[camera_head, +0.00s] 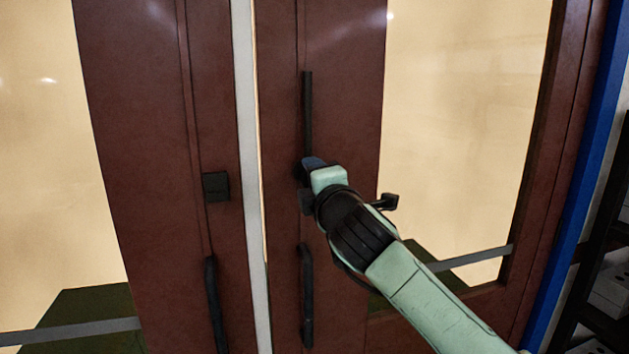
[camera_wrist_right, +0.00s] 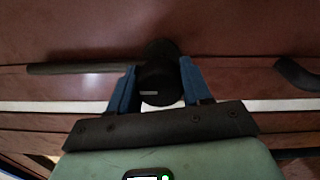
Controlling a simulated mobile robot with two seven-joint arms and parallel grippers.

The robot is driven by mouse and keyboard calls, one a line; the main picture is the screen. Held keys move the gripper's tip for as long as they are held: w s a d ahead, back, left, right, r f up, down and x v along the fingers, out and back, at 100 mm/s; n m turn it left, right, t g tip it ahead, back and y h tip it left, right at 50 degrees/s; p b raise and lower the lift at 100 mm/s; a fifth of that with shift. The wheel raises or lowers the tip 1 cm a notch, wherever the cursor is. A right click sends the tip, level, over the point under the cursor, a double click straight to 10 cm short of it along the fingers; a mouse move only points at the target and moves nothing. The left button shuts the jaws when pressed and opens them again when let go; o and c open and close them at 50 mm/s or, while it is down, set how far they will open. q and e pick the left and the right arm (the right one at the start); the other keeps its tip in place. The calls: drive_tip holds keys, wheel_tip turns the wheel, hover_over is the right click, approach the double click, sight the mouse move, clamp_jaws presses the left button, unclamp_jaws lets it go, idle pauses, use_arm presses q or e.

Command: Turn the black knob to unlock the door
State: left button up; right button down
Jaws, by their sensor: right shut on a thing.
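The black knob (camera_wrist_right: 157,82) is a round dark piece on the red-brown door (camera_head: 345,60), seen close up in the right wrist view. The two blue fingers of my right gripper (camera_head: 313,163) are shut on its sides, and they also show in the right wrist view (camera_wrist_right: 158,70). A small pale mark shows on the knob's face. In the head view my gripper and wrist hide most of the knob. My left gripper is not in view.
The right door has a black upper bar (camera_head: 307,110) and a lower handle (camera_head: 306,300). The left door (camera_head: 150,130) has a square black plate (camera_head: 215,186) and a handle (camera_head: 215,300). A pale strip (camera_head: 246,120) runs between the doors. Dark shelving (camera_head: 600,230) stands at far right.

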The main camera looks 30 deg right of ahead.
drive_tip(key=c, duration=0.5)
unclamp_jaws()
drive_tip(key=shift+s+a+b, duration=0.1)
drive_tip(key=shift+s+b, duration=0.2)
drive_tip(key=shift+s, duration=0.25)
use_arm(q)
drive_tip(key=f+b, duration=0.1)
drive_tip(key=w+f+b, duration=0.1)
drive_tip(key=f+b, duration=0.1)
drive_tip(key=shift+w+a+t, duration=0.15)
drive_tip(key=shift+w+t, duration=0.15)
use_arm(e)
drive_tip(key=v, duration=1.2)
drive_tip(key=shift+s, duration=0.15)
